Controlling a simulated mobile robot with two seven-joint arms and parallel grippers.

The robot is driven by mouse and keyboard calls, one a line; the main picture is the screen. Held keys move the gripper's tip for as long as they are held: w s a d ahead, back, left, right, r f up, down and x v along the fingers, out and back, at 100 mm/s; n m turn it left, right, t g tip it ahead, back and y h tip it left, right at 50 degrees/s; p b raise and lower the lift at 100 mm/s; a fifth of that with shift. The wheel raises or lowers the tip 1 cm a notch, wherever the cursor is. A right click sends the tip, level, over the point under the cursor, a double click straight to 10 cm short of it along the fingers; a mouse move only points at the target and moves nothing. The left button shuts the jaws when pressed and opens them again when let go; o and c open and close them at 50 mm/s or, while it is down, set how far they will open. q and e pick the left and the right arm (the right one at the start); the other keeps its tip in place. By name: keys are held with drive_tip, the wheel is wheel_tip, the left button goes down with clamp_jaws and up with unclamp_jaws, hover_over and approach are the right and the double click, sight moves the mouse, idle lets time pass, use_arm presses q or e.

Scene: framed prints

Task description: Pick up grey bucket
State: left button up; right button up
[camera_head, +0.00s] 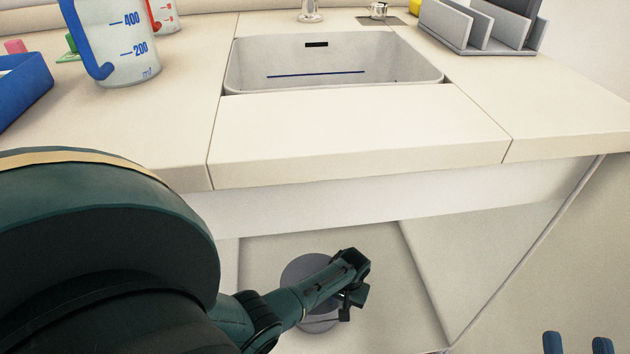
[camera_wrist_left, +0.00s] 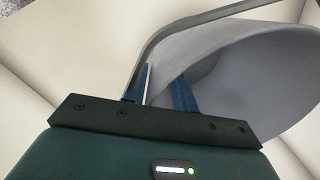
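The grey bucket (camera_head: 305,268) stands in the open space under the sink, partly covered by my left arm in the head view. In the left wrist view the bucket (camera_wrist_left: 240,60) fills the upper right, with its open mouth and thin curved handle showing. My left gripper (camera_head: 352,290) is at the bucket. Its two blue fingers (camera_wrist_left: 162,85) are apart, close to the handle and the bucket's wall; I cannot tell whether they touch it. My right gripper (camera_head: 578,343) shows only its two blue fingertips, apart and empty, at the lower right.
The countertop (camera_head: 350,135) overhangs the space, with a sink (camera_head: 335,65) in it. A measuring jug (camera_head: 120,40), a blue tray (camera_head: 22,88) and a grey rack (camera_head: 470,28) stand on top. A slanted panel (camera_head: 480,260) lies right of the bucket.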

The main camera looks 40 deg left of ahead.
use_arm(q)
drive_tip(key=shift+f, duration=0.55)
drive_tip(key=shift+r, duration=0.1)
clamp_jaws()
